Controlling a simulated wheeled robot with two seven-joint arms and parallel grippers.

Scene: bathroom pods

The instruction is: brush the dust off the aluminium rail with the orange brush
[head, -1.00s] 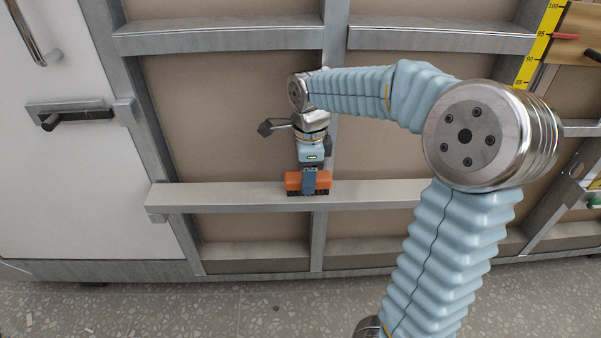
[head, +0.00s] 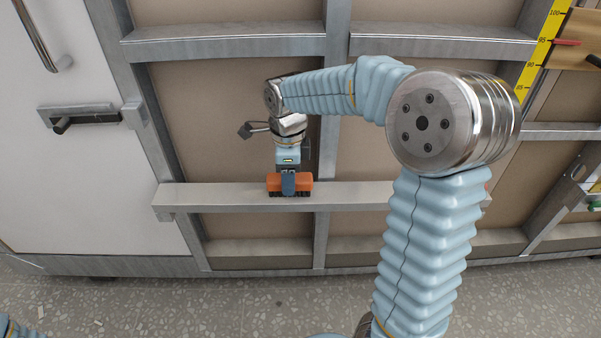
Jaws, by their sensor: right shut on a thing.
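The aluminium rail (head: 230,196) runs level across the lower part of the metal frame. Its left end shows whole; my right arm covers part of its right side. The orange brush (head: 275,181) is at the rail, left of the upright post, with its dark bristles down at the rail's top face. My right gripper (head: 289,180) is shut on the brush from above. I cannot make out dust on the rail at this size. A bit of blue sleeve shows at the bottom left corner; my left gripper is out of view.
A white door (head: 85,180) with a handle and a latch (head: 82,117) stands at the left. An upper rail (head: 225,45) crosses above my wrist. A yellow measuring strip (head: 537,58) and a wooden board with tools are at the upper right. The speckled floor in front is clear apart from small scraps.

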